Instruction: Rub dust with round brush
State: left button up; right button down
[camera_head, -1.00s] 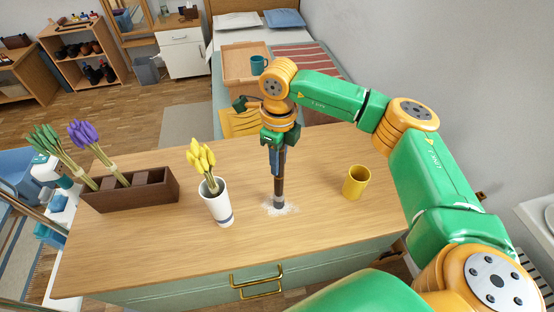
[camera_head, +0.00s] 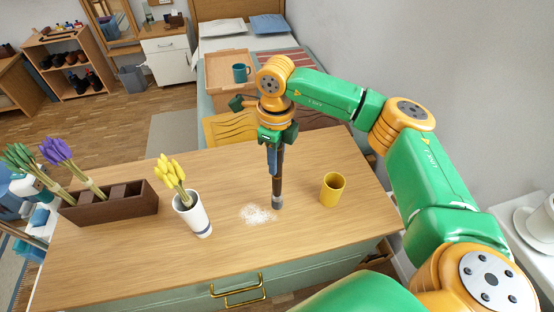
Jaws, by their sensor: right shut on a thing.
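The round brush (camera_head: 277,185) has a long dark handle and a grey tip. My right gripper (camera_head: 275,150) is shut on its upper part and holds it upright, tip down. The tip is at or just above the wooden top, to the right of the dust; I cannot tell if it touches. The dust (camera_head: 258,214) is a white speckled patch on the dresser top (camera_head: 130,245). My left gripper is not in view.
A white vase (camera_head: 194,220) with yellow tulips stands left of the dust. A yellow cup (camera_head: 332,190) stands close to the right of the brush. A brown planter box (camera_head: 110,208) with flowers is at the left. The front middle of the top is clear.

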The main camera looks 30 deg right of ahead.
notch_tip(320, 180, up, 5)
jog(key=p, duration=0.3)
jog(key=shift+a, duration=0.1)
jog(key=shift+f, duration=0.1)
dwell(0.7)
